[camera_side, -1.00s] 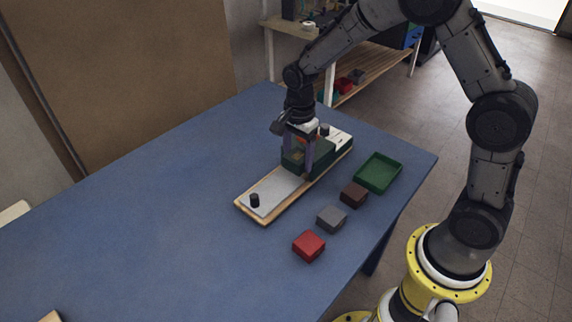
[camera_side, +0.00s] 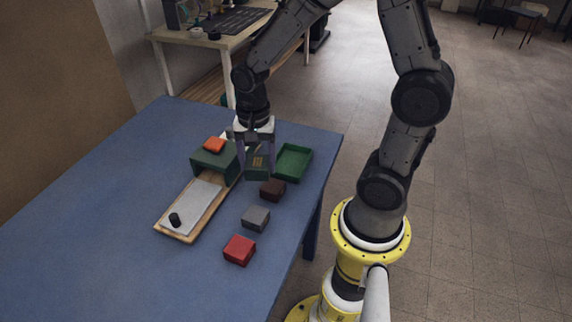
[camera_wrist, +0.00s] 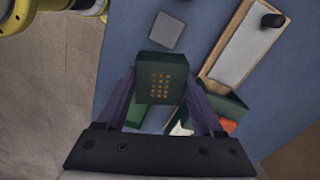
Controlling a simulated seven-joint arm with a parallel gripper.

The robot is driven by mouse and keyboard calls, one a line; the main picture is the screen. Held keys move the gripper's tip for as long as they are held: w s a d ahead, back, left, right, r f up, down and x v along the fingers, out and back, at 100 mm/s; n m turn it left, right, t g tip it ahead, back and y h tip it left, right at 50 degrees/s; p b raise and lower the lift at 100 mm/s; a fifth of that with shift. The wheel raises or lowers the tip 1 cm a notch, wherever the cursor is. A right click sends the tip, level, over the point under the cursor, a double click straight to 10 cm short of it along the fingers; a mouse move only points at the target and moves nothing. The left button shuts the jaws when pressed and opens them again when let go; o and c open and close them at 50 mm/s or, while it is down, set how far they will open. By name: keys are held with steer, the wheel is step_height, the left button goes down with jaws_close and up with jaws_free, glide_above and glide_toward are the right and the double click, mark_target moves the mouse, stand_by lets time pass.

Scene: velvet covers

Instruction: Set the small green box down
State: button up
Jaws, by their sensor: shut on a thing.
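My gripper (camera_side: 256,165) is shut on the small green box (camera_side: 257,164), which has a pattern of gold marks on its face. In the wrist view the box (camera_wrist: 160,78) sits between the two purple fingers. In the side view it appears between the long board and the open green tray (camera_side: 306,151), near the tray's left side. I cannot tell its exact height above the table. In the wrist view the box hides part of what lies beneath it.
A black knob (camera_side: 174,220) stands on the board's near end. Brown (camera_side: 272,190), grey (camera_side: 256,218) and red (camera_side: 239,250) blocks line the right side. The table's left is clear.

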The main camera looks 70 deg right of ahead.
steer(key=s+d+f+m, duration=0.1)
steer(key=s+d+m, duration=0.2)
steer(key=s+d, duration=0.75)
glide_above(291, 165)
steer(key=f, duration=0.9)
steer(key=shift+s+a, duration=0.15)
steer(key=shift+s, duration=0.05)
steer(key=shift+w+f, duration=0.15)
steer(key=shift+f, duration=0.15)
steer(key=shift+w+d+f, duration=0.1)
steer(key=shift+d+f, duration=0.1)
steer(key=shift+f, duration=1.45)
steer(key=shift+f, duration=0.1)
steer(key=o, duration=1.1)
